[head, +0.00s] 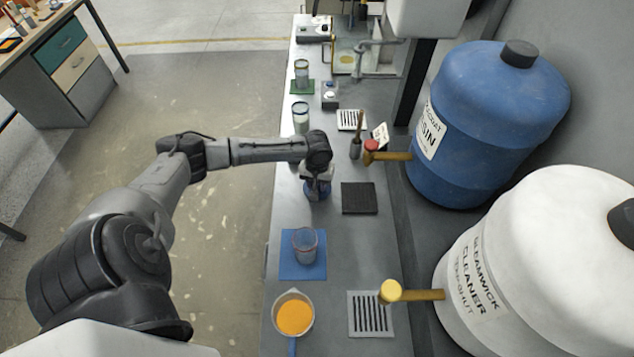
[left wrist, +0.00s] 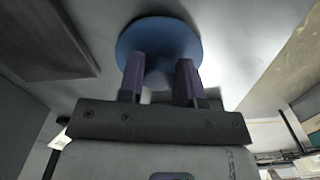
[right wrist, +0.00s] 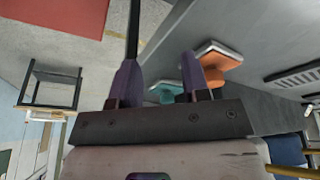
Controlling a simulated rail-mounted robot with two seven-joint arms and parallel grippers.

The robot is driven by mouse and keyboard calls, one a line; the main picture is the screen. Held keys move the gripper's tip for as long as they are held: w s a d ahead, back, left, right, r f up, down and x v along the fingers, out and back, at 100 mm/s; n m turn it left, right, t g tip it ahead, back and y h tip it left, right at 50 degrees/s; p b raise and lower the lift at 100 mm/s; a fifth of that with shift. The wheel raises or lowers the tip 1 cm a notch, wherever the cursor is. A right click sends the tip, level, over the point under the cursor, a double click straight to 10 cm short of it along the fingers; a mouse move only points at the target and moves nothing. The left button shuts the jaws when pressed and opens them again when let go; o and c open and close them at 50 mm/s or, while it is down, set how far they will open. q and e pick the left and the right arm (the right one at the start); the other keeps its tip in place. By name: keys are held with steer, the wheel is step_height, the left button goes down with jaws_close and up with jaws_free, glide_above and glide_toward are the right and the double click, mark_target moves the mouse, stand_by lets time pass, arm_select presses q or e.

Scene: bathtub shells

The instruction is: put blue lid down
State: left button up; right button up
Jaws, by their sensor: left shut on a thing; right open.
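The blue lid (left wrist: 158,32) is a round disc beyond the fingertips of my left gripper (left wrist: 160,70) in the left wrist view. My left gripper is shut on it, and the fingers cover part of its near side. In the head view my left gripper (head: 317,184) points down over the grey bench with the blue lid (head: 318,194) under it, left of a dark square mat (head: 359,198). I cannot tell whether the lid touches the bench. My right gripper (right wrist: 160,78) is open with nothing between its fingers. It is out of the head view.
A pan of orange stuff (head: 294,316) and a drain grate (head: 370,314) are at the front. Blue (head: 470,125) and white (head: 545,255) drums with taps line the right side.

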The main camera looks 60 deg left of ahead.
arm_select(q)
steer(key=shift+f, duration=0.1)
steer(key=o, duration=0.9)
steer(key=shift+o, duration=0.2)
step_height(320, 180, up, 11)
steer(key=p, duration=0.1)
steer(key=shift+r, duration=0.2)
steer(key=shift+o, duration=0.4)
steer(key=shift+r, duration=0.45)
